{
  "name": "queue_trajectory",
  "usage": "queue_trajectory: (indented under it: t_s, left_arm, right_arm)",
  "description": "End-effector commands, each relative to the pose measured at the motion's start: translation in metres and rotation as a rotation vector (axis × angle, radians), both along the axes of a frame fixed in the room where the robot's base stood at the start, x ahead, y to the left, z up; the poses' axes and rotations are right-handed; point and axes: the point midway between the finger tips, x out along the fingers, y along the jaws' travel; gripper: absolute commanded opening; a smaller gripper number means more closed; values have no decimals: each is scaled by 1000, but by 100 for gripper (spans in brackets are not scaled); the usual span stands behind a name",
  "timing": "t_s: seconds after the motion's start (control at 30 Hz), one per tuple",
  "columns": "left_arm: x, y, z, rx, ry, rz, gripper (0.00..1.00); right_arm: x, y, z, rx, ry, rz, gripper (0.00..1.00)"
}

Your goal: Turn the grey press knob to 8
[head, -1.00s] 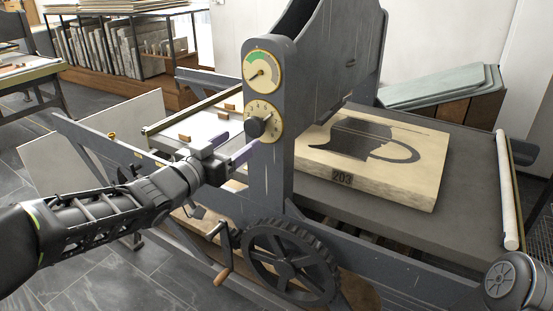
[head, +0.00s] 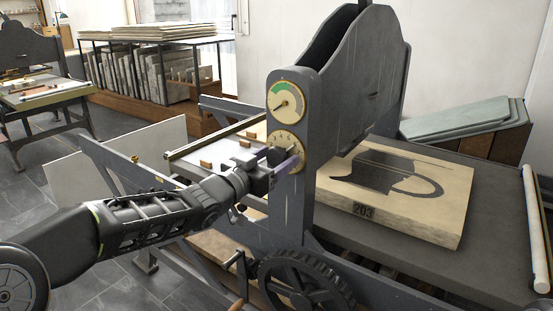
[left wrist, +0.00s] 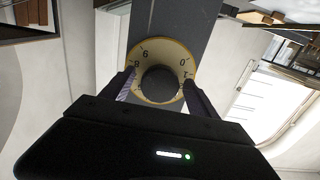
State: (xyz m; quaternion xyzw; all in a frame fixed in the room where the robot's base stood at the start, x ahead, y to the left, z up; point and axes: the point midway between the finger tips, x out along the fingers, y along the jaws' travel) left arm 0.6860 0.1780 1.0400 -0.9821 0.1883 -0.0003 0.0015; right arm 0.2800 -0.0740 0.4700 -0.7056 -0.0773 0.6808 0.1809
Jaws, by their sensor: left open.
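The press knob (left wrist: 160,84) is a dark round knob on a cream dial with numbers, on the front of the grey press post. In the head view the dial (head: 285,137) shows below a gauge, its lower part covered by my gripper. My left gripper (head: 278,160) is open at the dial. In the left wrist view its fingers (left wrist: 159,92) stand on either side of the knob, with small gaps. My right gripper is out of view.
A gauge (head: 285,98) with a green arc sits above the dial. A spoked wheel (head: 305,285) is low on the press. A stone block marked 203 (head: 430,225) lies on the press bed to the right. A rack of slabs (head: 150,75) stands behind left.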

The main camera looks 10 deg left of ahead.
Motion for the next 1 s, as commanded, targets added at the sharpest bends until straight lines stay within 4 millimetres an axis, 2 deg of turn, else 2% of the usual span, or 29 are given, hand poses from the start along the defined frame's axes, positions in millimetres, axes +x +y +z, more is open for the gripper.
queue_trajectory:
  t_s: [0.1,0.37,1.0]
  left_arm:
    - [6,-2,0,0,0,0,69]
    - [7,-2,0,1,0,0,68]
    - [6,-2,0,0,0,0,16]
  right_arm:
    - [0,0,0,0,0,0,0]
    - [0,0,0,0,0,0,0]
    - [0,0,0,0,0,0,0]
